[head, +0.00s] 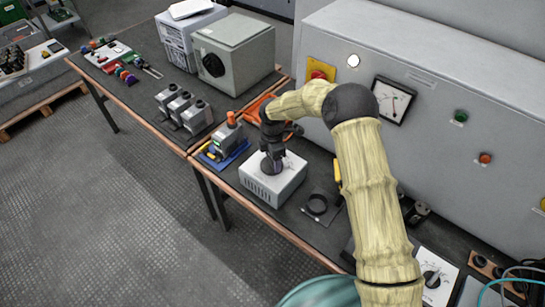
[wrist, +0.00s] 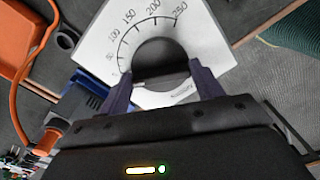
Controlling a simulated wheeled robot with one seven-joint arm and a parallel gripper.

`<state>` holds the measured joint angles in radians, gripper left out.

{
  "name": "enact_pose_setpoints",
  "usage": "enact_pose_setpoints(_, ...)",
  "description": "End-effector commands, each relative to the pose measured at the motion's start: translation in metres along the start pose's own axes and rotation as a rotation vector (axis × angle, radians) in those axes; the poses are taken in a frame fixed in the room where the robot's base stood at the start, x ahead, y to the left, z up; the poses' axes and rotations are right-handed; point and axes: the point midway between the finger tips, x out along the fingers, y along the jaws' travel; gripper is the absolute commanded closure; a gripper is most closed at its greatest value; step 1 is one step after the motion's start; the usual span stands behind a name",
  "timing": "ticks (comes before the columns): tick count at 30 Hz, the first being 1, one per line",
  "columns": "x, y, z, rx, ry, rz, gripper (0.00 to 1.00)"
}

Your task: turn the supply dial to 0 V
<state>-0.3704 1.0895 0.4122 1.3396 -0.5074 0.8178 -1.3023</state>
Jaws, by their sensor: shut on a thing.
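The supply is a light grey box (head: 273,184) near the front edge of the bench, with a dial on its top. In the wrist view its white scale plate (wrist: 110,30) carries an arc of marks with numbers up to 250. The round dark dial knob (wrist: 152,58) sits inside that arc. My gripper (head: 271,160) reaches down onto the box top. In the wrist view my gripper (wrist: 162,76) has a finger on each side of the knob and is shut on it. The knob's pointer cannot be made out. The low end of the scale is hard to read.
A device with an orange top (head: 229,134) stands on a blue tray left of the supply. A black ring (head: 316,205) lies to the right. The grey cabinet (head: 450,120) with a meter (head: 393,100) stands behind. Several grey units (head: 183,110) stand farther left.

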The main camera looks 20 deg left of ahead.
Motion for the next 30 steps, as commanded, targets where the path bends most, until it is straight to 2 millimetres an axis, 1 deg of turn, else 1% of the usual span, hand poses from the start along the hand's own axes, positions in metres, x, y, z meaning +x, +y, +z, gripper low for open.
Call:
enact_pose_setpoints(9, -0.001, 0.001, 0.0, -0.008, -0.002, 0.005, 0.57)
enact_pose_setpoints(10, -0.001, 0.001, 0.0, -0.008, -0.002, 0.005, 0.33)
enact_pose_setpoints(13, -0.001, 0.001, 0.0, -0.007, -0.002, 0.004, 0.13)
enact_pose_setpoints(23, -0.002, 0.001, 0.0, -0.005, -0.001, 0.002, 0.13)
enact_pose_setpoints(26, -0.008, 0.001, 0.0, -0.005, -0.002, 0.003, 0.13)
enact_pose_setpoints(30, -0.026, 0.001, 0.0, -0.004, -0.001, 0.005, 0.13)
